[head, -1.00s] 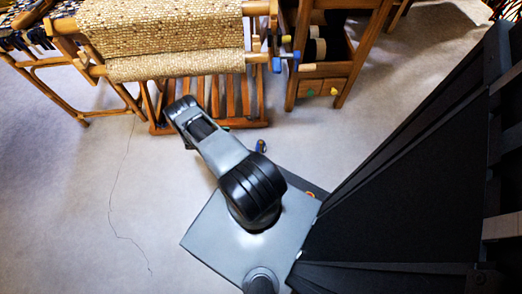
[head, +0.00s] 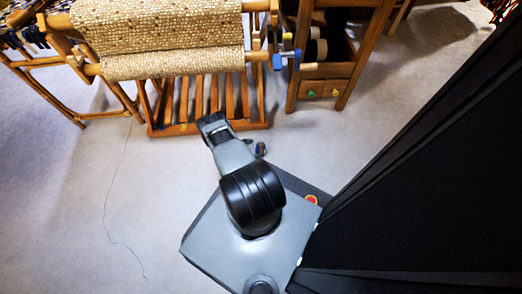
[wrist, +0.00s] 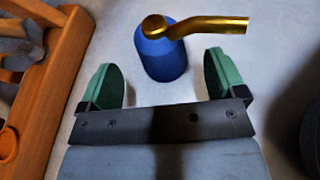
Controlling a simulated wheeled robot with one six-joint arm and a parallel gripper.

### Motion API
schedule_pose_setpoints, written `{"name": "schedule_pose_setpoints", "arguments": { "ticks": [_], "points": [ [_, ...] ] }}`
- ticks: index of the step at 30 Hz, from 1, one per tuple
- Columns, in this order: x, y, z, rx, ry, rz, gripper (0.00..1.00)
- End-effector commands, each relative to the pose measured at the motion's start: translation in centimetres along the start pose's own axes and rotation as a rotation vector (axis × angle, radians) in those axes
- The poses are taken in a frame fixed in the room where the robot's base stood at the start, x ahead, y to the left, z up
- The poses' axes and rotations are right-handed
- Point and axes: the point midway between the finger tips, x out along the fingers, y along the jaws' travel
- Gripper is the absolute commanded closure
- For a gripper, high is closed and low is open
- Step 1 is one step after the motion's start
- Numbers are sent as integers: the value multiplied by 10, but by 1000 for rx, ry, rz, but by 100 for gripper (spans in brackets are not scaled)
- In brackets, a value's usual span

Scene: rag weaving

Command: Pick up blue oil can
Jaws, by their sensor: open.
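The blue oil can (wrist: 163,59) stands on the pale floor in the wrist view, with a brass cap and a bent brass spout (wrist: 215,25) pointing right. My gripper (wrist: 163,78) is open, with a green pad on each side. The can is between and slightly beyond the two pads, with a gap on both sides; I see no contact. In the head view the can (head: 261,149) is a small blue shape on the floor, just right of my arm.
A wooden loom (head: 165,128) with tan woven cloth (head: 170,35) stands at the back. A wooden cabinet (head: 325,70) stands to its right. In the wrist view a wooden beam (wrist: 45,85) runs along the left. Pale floor is clear at the left (head: 60,190).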

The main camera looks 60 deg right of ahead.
Motion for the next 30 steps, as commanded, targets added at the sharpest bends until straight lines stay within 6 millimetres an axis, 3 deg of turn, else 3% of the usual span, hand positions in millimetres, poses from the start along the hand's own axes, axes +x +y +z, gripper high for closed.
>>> {"name": "schedule_pose_setpoints", "arguments": {
  "ticks": [12, 21, 30],
  "points": [
    [48, 0, 0, 1, 0, -2, 11],
    [51, 0, 1, 0, 0, -1, 11],
    [51, 0, 1, 1, 0, -1, 38]
  ]
}}
